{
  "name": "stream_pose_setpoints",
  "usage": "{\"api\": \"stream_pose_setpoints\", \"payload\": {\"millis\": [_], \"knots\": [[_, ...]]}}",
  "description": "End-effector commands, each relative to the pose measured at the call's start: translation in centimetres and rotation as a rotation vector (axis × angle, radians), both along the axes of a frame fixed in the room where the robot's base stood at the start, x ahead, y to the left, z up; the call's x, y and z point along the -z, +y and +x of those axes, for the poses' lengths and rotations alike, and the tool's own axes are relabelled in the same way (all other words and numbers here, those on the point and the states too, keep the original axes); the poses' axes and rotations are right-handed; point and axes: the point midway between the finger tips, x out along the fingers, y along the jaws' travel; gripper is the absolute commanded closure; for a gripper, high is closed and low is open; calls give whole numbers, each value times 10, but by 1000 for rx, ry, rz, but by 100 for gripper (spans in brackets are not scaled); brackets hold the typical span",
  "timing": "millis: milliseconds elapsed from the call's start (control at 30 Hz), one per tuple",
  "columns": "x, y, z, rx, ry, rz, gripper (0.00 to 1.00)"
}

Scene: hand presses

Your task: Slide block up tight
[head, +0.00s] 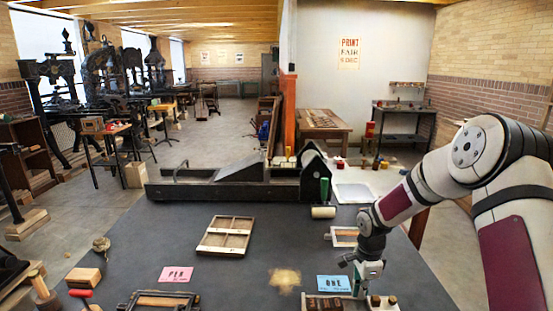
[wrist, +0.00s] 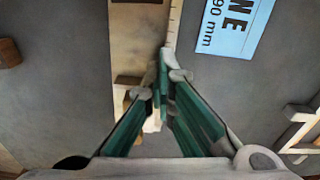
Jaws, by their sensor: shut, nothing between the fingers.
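My gripper (head: 366,281) is over the front right of the dark table, pointing down beside the blue "ONE" card. In the wrist view its green fingers (wrist: 164,72) meet at the tips and hold nothing. The tips are over or beside a pale wooden holder (wrist: 140,38) with a white edge strip. Whether they touch it I cannot tell. Dark wooden blocks (head: 326,303) show in the head view at the bottom edge, partly cut off. Which of them is the block to slide is unclear.
The blue card (head: 334,284) lies by the gripper and the pink card (head: 175,274) further left. A wooden compartment tray (head: 227,236) and a small frame (head: 343,237) lie behind. A long black press (head: 225,190) stands at the back. The table's middle is mostly clear.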

Motion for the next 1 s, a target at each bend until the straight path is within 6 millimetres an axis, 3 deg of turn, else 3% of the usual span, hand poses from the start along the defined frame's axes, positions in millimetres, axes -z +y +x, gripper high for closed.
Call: {"api": "stream_pose_setpoints", "payload": {"millis": [433,1000], "knots": [[0,-2,1,1,-2,0,100],[0,-34,3,2,-1,-2,100]]}}
